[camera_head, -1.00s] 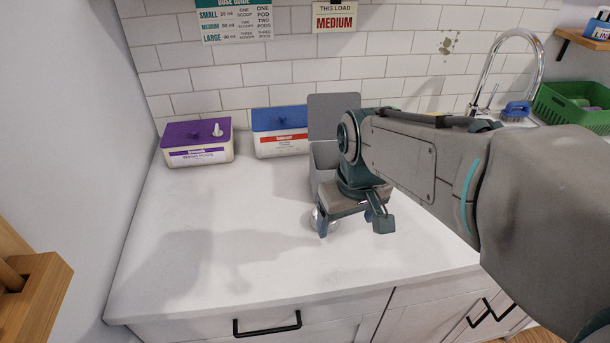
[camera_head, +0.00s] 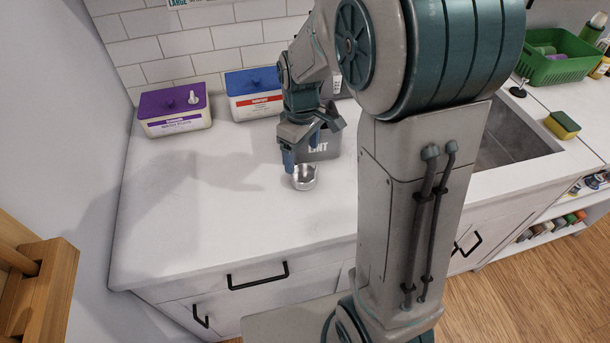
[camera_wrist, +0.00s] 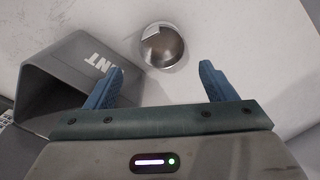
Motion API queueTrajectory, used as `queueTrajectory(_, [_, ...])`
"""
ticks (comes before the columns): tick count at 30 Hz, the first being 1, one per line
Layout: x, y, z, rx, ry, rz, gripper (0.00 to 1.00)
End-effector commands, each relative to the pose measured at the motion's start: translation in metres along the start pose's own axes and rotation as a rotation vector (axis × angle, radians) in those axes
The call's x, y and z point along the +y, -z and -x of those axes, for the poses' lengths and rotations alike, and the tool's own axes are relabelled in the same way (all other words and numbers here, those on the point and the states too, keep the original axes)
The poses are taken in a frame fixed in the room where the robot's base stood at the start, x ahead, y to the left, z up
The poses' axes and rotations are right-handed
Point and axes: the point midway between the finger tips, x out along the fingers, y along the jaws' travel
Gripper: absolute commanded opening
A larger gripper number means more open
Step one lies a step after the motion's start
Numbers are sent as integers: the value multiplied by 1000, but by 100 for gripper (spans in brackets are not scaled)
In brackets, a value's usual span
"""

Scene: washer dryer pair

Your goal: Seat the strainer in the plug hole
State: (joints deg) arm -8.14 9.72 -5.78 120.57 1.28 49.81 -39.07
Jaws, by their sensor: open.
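A small round silver metal cup (camera_head: 304,178), which looks like the strainer, stands on the white counter near its front; I cannot make out holes in it. It also shows in the wrist view (camera_wrist: 162,47), just beyond and between my fingertips. My gripper (camera_head: 302,155) is open and empty, its blue fingers beside and slightly above the cup; they show in the wrist view (camera_wrist: 160,72) too. The sink (camera_head: 515,140) is at the right, partly behind my arm. Its plug hole is hidden.
A grey LINT bin (camera_head: 322,146) stands close behind the cup and beside my gripper in the wrist view (camera_wrist: 75,75). Purple-lidded (camera_head: 175,112) and blue-lidded tubs (camera_head: 255,96) stand at the back. A sponge (camera_head: 562,124) and black knob (camera_head: 518,89) lie by the sink. The left counter is clear.

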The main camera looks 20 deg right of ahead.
Motion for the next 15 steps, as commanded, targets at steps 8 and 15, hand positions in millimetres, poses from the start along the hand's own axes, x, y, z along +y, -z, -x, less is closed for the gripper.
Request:
queueTrajectory(8, [-2,-5,-22,-4,2,-1,77])
queueTrajectory(15, [-4,-9,-54,-1,1,-1,77])
